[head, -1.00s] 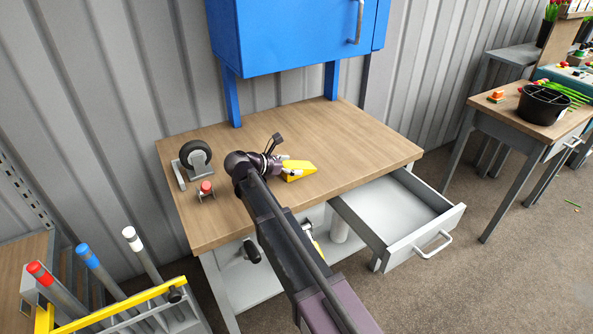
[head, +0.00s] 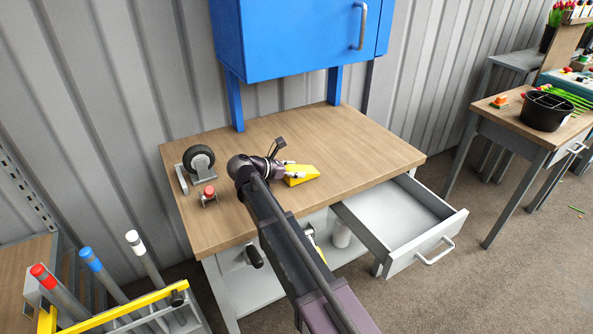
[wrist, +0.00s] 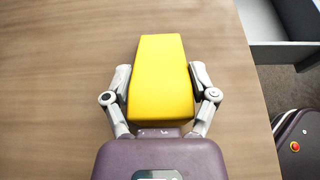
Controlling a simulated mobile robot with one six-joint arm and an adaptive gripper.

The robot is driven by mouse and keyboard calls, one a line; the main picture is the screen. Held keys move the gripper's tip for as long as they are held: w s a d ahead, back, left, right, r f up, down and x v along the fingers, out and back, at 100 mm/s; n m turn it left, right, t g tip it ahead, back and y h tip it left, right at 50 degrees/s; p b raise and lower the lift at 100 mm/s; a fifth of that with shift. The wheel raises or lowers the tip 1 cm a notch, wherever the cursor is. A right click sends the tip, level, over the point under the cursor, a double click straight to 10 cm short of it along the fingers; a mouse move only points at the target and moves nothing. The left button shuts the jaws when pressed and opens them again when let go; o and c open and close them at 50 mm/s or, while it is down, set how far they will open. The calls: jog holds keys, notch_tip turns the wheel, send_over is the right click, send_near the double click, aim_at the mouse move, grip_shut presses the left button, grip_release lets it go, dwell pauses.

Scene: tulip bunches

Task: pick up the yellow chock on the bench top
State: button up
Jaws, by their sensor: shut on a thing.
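The yellow chock (head: 303,175) is a wedge-shaped block at the middle of the bench top (head: 352,147). My gripper (head: 287,174) reaches it from the left in the head view. In the wrist view the chock (wrist: 160,82) lies between the two fingers of my gripper (wrist: 161,85), one finger against each side. The gripper is shut on it. The chock is on or just above the wood; I cannot tell whether there is a gap under it. My arm hides part of the bench's front edge.
A caster wheel (head: 199,160) and a small red-topped part (head: 209,193) stand at the bench's left. An open drawer (head: 427,243) juts out at the front right. A blue cabinet (head: 290,38) stands above the back edge. The back right of the bench top is clear.

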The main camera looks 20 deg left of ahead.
jog(key=shift+r+p, duration=1.25)
jog(key=shift+r, duration=0.2)
jog(key=s+d, duration=0.1)
jog(key=s, duration=0.4)
jog(key=s+d+r+p, duration=0.1)
jog(key=s, duration=0.4)
jog(key=s+d, duration=0.1)
jog(key=s, duration=0.4)
jog(key=shift+s+d+r+p, duration=0.2)
jog(key=shift+s+r+p, duration=0.15)
jog(key=shift+r+p, duration=0.05)
jog(key=shift+r, duration=0.1)
